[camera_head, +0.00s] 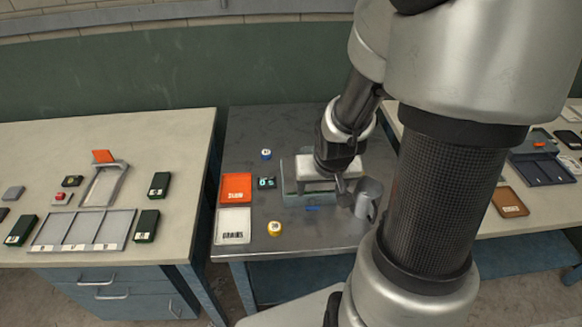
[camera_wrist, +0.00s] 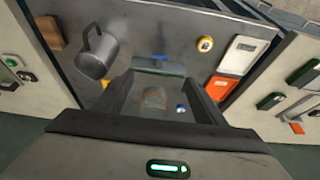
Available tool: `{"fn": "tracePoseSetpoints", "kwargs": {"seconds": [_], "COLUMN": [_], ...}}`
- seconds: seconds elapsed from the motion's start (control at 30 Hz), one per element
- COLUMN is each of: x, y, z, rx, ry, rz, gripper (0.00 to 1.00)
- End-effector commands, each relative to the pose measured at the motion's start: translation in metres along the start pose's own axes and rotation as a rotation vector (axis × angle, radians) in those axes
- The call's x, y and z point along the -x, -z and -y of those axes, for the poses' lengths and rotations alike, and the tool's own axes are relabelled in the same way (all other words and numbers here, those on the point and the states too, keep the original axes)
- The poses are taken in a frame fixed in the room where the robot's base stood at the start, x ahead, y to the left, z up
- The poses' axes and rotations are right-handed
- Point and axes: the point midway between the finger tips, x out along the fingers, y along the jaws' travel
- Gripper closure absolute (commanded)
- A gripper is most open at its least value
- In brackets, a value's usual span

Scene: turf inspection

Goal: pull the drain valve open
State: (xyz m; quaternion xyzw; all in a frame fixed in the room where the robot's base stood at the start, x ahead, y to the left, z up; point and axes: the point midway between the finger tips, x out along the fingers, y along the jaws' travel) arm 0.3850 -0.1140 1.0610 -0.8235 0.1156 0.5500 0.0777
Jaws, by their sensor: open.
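A small blue piece (camera_head: 312,208), which looks like the drain valve's handle, sits low at the front of a clear, green-tinted box (camera_head: 289,190) on the dark metal table. In the wrist view the blue piece (camera_wrist: 159,58) shows beyond my fingertips, by the box's edge (camera_wrist: 150,70). My gripper (camera_head: 338,188) is over the box and hides much of it. In the wrist view my gripper (camera_wrist: 162,85) is open, with its two dark fingers apart and nothing held between them. The blue piece is apart from the fingers.
A grey metal mug (camera_head: 367,198) stands close right of my gripper. Left of the box are an orange tray (camera_head: 235,188), a white tray (camera_head: 233,226), a small display (camera_head: 266,183), a yellow round weight (camera_head: 274,229) and a blue one (camera_head: 265,154). The table's front edge is bare.

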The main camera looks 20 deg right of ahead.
Motion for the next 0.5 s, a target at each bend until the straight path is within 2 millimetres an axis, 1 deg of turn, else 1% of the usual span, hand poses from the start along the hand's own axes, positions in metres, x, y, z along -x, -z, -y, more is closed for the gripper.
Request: {"fn": "tracePoseSetpoints", "kwargs": {"seconds": [0.03,0.5], "x": [-0.016,-0.114], "y": [-0.003,-0.002], "z": [0.001,0.000], "rx": [0.003,0.001], "ry": [0.001,-0.001], "rz": [0.004,0.005], "gripper": [0.35,0.35]}}
